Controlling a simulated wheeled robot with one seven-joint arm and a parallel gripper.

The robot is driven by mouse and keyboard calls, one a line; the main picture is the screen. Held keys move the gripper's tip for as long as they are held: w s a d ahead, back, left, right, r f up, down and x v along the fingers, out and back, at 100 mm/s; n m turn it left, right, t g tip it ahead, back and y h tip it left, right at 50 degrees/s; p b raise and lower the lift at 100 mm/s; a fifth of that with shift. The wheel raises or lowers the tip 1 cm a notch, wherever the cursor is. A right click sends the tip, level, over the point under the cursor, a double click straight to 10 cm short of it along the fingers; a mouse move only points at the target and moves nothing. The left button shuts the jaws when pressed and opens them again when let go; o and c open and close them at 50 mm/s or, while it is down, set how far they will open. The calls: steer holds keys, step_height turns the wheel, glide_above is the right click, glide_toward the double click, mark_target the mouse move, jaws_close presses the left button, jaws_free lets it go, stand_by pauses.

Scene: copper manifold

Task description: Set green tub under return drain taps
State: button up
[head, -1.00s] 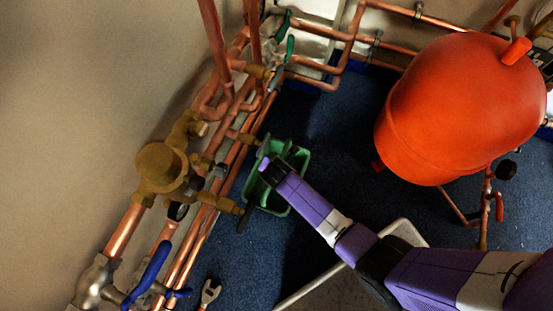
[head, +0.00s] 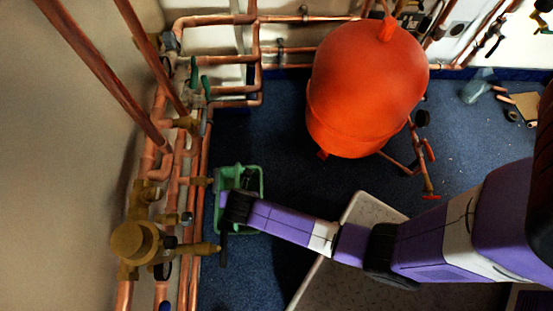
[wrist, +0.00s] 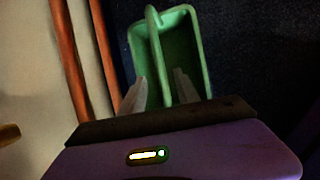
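The green tub (head: 259,183) is beside the copper pipes at the left, close to two brass drain taps, an upper one (head: 201,181) and a lower one (head: 204,248). I cannot tell whether the taps' outlets lie over it. My gripper (wrist: 160,78) is over the tub, and its dark wrist end covers part of it in the head view. In the wrist view the green tub (wrist: 185,45) shows a raised green bar along it. The two pale fingers are apart, reaching toward the tub on either side of this bar. No grip on it is visible.
A large orange tank (head: 365,90) stands right of the tub. A pale speckled panel (head: 345,285) lies below my arm. Copper pipes run along the left wall, with a large brass fitting (head: 135,243). Blue floor (head: 265,130) is clear between tub and tank.

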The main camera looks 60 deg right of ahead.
steer(key=s+a+r+m+t+y, duration=0.1)
steer(key=s+r+m+t, duration=0.1)
steer(key=s+r+m, duration=0.35)
steer(key=s+r+m+t+y, duration=0.25)
steer(key=s+m, duration=0.35)
steer(key=s, duration=0.3)
steer(key=s+d+r+m+t, duration=0.1)
steer(key=s+r+m+t, duration=0.1)
steer(key=r, duration=0.7)
steer(key=s+d+r+m+t, duration=0.1)
steer(key=s+r+m+t, duration=0.1)
steer(key=s+r+m, duration=0.2)
steer(key=s+d+r+m+t+h, duration=0.1)
steer(key=r+m, duration=0.6)
steer(key=r, duration=0.8)
steer(key=shift+s+d+r+t, duration=0.2)
steer(key=shift+s+r+t, duration=0.25)
steer(key=shift+s, duration=0.55)
